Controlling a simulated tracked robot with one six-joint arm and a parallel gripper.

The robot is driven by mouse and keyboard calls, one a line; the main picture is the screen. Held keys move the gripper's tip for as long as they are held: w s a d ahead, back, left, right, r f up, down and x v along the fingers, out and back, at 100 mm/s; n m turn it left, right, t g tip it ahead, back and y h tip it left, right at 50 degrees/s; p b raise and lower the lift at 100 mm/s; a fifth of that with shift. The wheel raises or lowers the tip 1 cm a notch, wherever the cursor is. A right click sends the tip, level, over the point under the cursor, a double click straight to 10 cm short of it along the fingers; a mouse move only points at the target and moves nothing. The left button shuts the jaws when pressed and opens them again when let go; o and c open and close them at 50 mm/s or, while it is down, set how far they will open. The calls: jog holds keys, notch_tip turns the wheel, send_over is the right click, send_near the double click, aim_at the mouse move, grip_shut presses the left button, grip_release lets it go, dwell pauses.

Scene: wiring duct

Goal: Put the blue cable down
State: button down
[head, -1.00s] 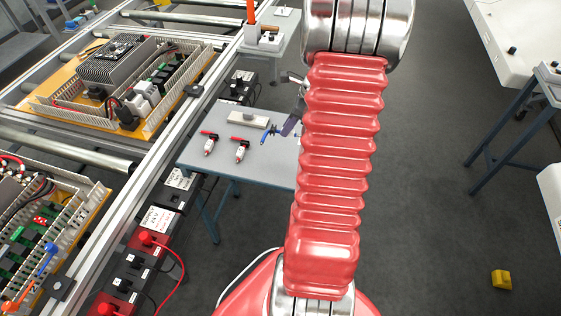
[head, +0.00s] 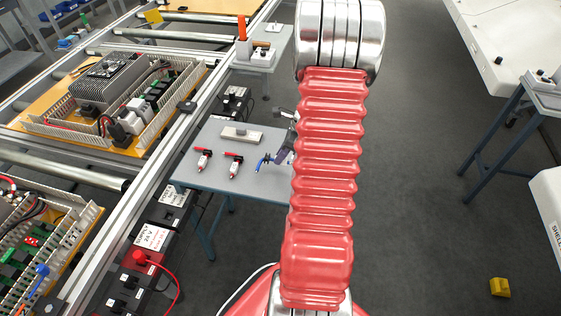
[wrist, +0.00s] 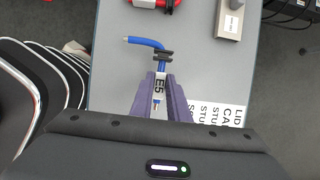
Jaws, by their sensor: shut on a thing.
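The blue cable (wrist: 145,42) is held in my gripper (wrist: 161,82), seen in the wrist view. Its bent blue end sticks out past the fingertips, beside a black clip-like part, and a white tag marked E5 shows between the purple fingers. In the head view the cable (head: 262,163) shows at the right part of the small grey table (head: 215,180), at my gripper (head: 282,157). My arm hides the table's right end. I cannot tell whether the cable touches the tabletop.
A conveyor with boards of wired ducts (head: 110,140) runs along the left. Black boxes and a red-cabled supply box (head: 140,262) stand beside it. A yellow block (head: 500,287) lies on the floor.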

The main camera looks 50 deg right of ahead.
jog(key=shift+f, duration=1.65)
jog(key=shift+f, duration=0.1)
jog(key=c, duration=1.7)
grip_release()
jog(key=v, duration=1.2)
